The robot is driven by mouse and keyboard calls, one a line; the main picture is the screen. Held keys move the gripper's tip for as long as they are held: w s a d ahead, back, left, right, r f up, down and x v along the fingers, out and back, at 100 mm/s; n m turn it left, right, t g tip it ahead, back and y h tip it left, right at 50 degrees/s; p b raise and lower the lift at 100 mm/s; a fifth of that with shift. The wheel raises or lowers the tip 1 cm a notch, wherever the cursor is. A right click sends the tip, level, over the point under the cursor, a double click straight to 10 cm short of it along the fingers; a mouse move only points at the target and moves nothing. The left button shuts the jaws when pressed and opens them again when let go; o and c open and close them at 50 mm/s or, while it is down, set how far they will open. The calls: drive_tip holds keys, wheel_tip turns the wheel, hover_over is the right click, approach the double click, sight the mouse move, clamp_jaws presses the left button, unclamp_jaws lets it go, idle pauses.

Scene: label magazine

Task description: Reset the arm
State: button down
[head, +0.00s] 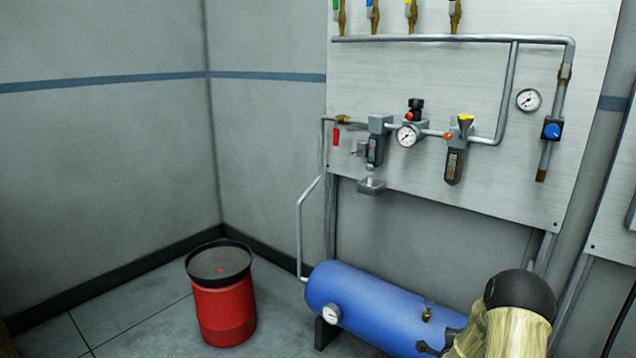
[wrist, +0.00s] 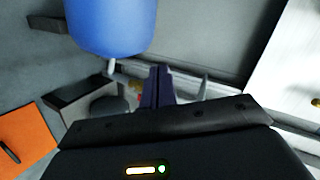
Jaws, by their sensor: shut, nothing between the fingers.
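My gripper (wrist: 159,72) shows in the wrist view as two dark fingers side by side, shut with nothing between them. Beyond it, a blue tank (wrist: 110,25) fills the upper left of that view, apart from the fingers as far as I can tell. In the head view, part of my arm (head: 505,325) rises at the lower right, in front of the right end of the blue tank. My fingers cannot be made out clearly there.
A pale panel (head: 440,190) carries pipes, gauges and valves on the wall above the tank. A red drum (head: 222,312) with a dark top stands on the floor at left. An orange surface (wrist: 25,140) and a dark box-like shape (wrist: 80,92) lie left in the wrist view.

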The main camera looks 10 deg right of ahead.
drive_tip(key=s+a+r+n+g+y, duration=0.1)
drive_tip(key=s+a+r+n+y, duration=0.2)
drive_tip(key=a+r+n, duration=0.5)
drive_tip(key=s+a+r+n+g+y, duration=0.1)
drive_tip(key=s+a+n+g+y, duration=0.2)
drive_tip(key=a, duration=0.9)
drive_tip(key=s+a+r+n+g+y, duration=0.1)
drive_tip(key=s+a+r+n+g, duration=0.15)
drive_tip(key=s+a+n, duration=0.45)
drive_tip(key=s+a+r+n+g+y, duration=0.1)
drive_tip(key=s+a+r+n, duration=0.25)
drive_tip(key=s, duration=0.75)
wheel_tip(320, 180, up, 35)
drive_tip(key=p, duration=3.5)
drive_tip(key=shift+s, duration=0.15)
drive_tip(key=shift+g, duration=0.25)
